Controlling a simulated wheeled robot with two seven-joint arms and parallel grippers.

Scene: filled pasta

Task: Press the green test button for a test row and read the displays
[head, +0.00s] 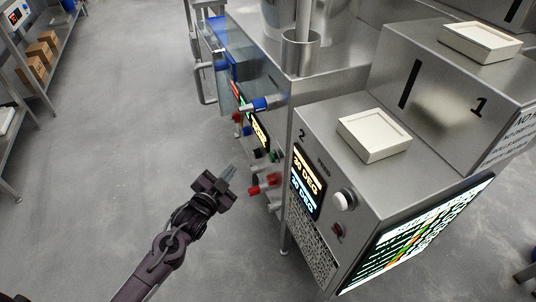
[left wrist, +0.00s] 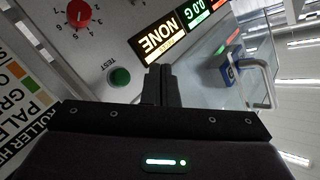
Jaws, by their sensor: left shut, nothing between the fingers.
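The green test button (left wrist: 120,77), with the label TEST beside it, sits on a metal panel in the left wrist view. My left gripper (left wrist: 159,72) is shut and empty, its fingertips a little to the right of the button in that view. In the head view my left gripper (head: 229,171) is in front of the machine's side panel, apart from the red knobs. An amber display (left wrist: 158,38) reads NONE. A green-digit display (left wrist: 194,10) beside it is partly readable. My right gripper is not in view.
A red dial (left wrist: 79,13) is on the same panel. The machine's near box (head: 330,150) carries displays reading 30 DEG and 20 DEG (head: 307,180), a white knob (head: 344,199) and a lit screen (head: 415,235). Shelves with cartons (head: 38,60) stand far left. Floor between is clear.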

